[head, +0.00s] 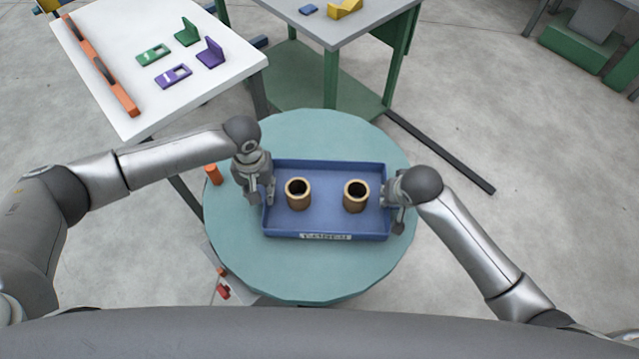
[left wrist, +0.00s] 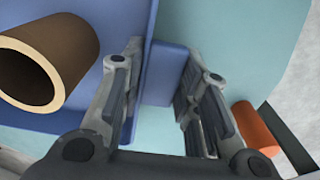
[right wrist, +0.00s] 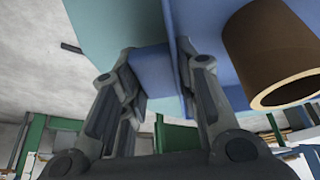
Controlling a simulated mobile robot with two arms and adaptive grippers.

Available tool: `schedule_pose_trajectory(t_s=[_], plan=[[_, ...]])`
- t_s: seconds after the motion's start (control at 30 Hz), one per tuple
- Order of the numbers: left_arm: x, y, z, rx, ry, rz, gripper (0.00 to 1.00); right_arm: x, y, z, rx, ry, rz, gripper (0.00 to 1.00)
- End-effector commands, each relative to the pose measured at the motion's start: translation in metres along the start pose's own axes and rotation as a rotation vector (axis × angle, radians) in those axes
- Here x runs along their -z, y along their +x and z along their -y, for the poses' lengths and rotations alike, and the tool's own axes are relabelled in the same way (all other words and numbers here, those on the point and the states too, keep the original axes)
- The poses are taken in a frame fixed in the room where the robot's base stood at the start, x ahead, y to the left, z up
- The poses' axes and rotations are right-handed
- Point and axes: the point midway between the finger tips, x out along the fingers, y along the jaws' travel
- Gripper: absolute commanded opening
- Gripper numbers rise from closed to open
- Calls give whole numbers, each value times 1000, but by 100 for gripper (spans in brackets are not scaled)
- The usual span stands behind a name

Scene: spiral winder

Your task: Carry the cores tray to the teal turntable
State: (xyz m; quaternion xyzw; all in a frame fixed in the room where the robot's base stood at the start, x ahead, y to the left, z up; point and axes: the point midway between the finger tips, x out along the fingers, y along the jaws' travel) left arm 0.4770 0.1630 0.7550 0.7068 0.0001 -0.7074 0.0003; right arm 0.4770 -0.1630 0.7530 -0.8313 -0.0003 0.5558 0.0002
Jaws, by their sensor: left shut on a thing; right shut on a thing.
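The blue cores tray (head: 325,222) is over the middle of the teal turntable (head: 300,275); I cannot tell whether it rests on it or hangs just above. Two brown hollow cores stand upright in the tray, a left core (head: 298,196) and a right core (head: 356,197). My left gripper (head: 262,195) is shut on the tray's left side wall, and that wall shows between its fingers in the left wrist view (left wrist: 165,85). My right gripper (head: 392,200) is shut on the tray's right side wall, also seen in the right wrist view (right wrist: 155,80).
An orange cylinder (head: 213,174) stands at the turntable's left edge. A white table (head: 110,60) with green and purple parts and an orange bar stands at the back left. A grey-topped green bench (head: 330,28) is behind. Clear floor (head: 530,170) lies to the right.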

Motion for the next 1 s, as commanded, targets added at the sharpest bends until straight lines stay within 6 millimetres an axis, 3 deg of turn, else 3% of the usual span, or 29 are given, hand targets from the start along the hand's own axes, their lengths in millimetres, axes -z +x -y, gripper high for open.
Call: schedule_pose_trajectory(t_s=[0.1, 0.13, 0.3, 0.67, 0.77, 1.0], plan=[[1, 10, 4, 9, -5, -1, 0, -3, 9, -4, -10, -1, 0, 0], [1, 9, 4, 10, -5, 0, 31, -3, 9, -4, -10, -1, 1, 31], [0, 7, 3, 7, -3, 0, 51, -3, 6, -3, -8, -1, 1, 51], [0, 3, 1, 2, -1, 0, 51, -3, 6, -1, -2, 0, 1, 51], [1, -9, 0, 0, 0, -2, 51, -2, 6, 0, -1, 0, 0, 51], [1, -59, 1, 2, 0, -4, 51, -2, 6, 0, -1, 0, 0, 51]])
